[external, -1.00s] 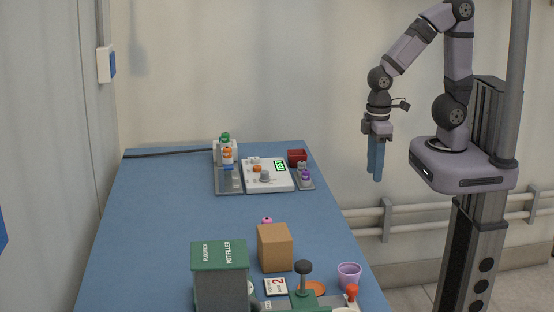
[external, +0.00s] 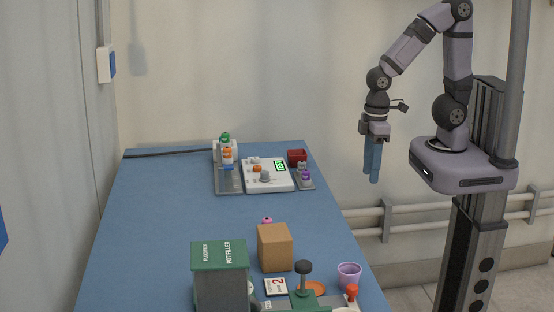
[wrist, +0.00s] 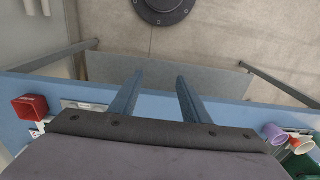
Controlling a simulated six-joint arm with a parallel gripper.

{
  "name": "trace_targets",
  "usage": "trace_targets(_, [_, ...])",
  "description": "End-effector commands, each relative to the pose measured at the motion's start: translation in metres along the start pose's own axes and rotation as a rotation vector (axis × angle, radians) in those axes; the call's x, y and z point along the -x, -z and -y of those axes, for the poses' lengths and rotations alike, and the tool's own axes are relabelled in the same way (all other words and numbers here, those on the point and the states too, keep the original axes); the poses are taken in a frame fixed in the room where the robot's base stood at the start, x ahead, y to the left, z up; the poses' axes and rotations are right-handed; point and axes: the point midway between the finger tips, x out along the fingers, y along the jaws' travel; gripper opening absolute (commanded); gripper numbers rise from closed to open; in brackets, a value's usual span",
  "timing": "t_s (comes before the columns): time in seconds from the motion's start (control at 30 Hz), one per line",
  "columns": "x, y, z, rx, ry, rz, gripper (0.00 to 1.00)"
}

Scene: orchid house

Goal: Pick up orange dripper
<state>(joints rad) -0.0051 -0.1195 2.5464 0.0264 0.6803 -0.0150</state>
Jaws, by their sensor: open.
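An orange-and-white dripper-like piece (external: 227,155) stands in the grey rack (external: 229,183) at the back of the blue table, just in front of a green-topped one (external: 224,139). Another small orange piece (external: 257,169) sits on the white scale (external: 282,184). Both are small, so I cannot tell for sure which is the dripper. My gripper (external: 374,181) hangs in the air, right of the table, fingers pointing down, well apart from these pieces. In the wrist view my gripper (wrist: 159,77) is open, with nothing between its blue fingers.
A red box (external: 297,157) and a small tray with purple-topped pieces (external: 305,175) are beside the scale. Nearer stand a brown box (external: 275,248), a green-topped pot filler (external: 219,254), a purple cup (external: 349,274) and an orange disc (external: 317,288). The table's middle left is clear.

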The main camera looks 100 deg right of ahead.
Motion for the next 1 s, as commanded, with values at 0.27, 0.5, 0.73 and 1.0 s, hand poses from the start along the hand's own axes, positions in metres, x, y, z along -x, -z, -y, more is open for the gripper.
trace_targets(0.27, [-0.004,0.115,0.036,-0.062,0.102,-0.303,0.43])
trace_targets(0.5, [0.010,0.251,0.034,-0.225,0.079,-0.702,0.43])
trace_targets(0.73, [0.025,0.325,-0.014,-0.431,-0.129,-1.001,0.43])
trace_targets(1.0, [0.032,0.331,-0.068,-0.606,-0.423,-1.150,0.43])
